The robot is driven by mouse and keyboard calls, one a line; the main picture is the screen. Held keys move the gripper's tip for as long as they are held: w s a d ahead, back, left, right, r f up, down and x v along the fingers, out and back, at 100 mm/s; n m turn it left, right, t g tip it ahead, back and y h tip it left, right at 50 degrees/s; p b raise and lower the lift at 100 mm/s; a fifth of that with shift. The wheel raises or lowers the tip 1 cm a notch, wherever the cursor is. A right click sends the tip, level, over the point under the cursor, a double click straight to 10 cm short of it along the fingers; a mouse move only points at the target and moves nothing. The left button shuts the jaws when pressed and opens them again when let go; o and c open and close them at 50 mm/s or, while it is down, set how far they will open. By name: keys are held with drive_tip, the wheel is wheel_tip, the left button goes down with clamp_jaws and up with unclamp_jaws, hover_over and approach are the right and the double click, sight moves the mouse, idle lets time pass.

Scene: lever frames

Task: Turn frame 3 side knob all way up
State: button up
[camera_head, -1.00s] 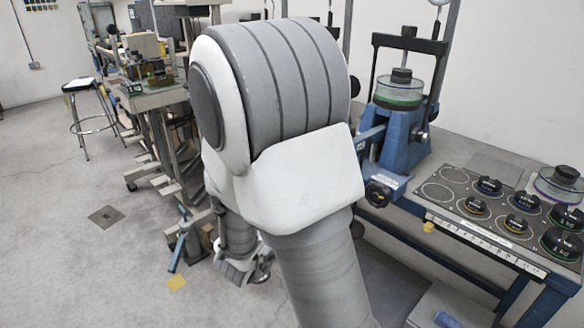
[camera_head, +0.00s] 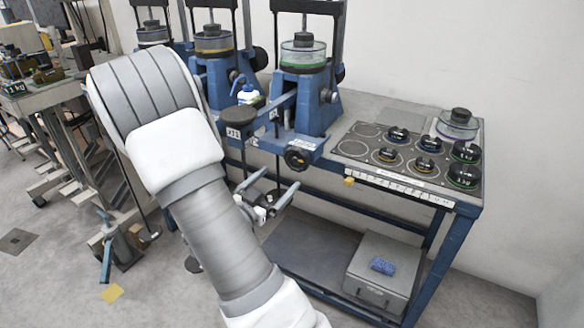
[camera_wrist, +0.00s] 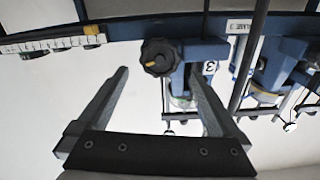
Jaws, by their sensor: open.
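The rightmost blue lever frame (camera_head: 312,112) stands on the bench with a green-ringed clear cell on it. A black side knob (camera_head: 325,95) is on its right side. A black front knob (camera_head: 298,157) sits low on its front bracket. My gripper (camera_head: 268,188) is open and empty, in front of and below the bench edge. In the wrist view its fingers (camera_wrist: 157,72) are spread to either side of the front knob, apparently apart from it.
Other blue frames (camera_head: 214,75) stand to the left. A weight tray (camera_head: 350,148) with several black discs is at right. A yellow block (camera_head: 349,181) is on the bench edge. A grey box (camera_head: 383,270) is on the lower shelf. Floor at left is partly free.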

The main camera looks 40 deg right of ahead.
sight(294, 163)
drive_tip(key=x, duration=0.8)
drive_tip(key=shift+b, duration=0.4)
drive_tip(key=shift+a, duration=0.1)
drive_tip(key=shift+c, duration=0.3)
drive_tip(key=c, duration=1)
drive_tip(key=shift+f+m+b, duration=0.2)
drive_tip(key=shift+m+b, duration=0.3)
drive_tip(key=shift+b, duration=0.25)
drive_tip(key=shift+c, duration=0.2)
drive_tip(key=shift+r, duration=0.15)
drive_tip(key=o, duration=1.1)
drive_tip(key=shift+a, duration=0.15)
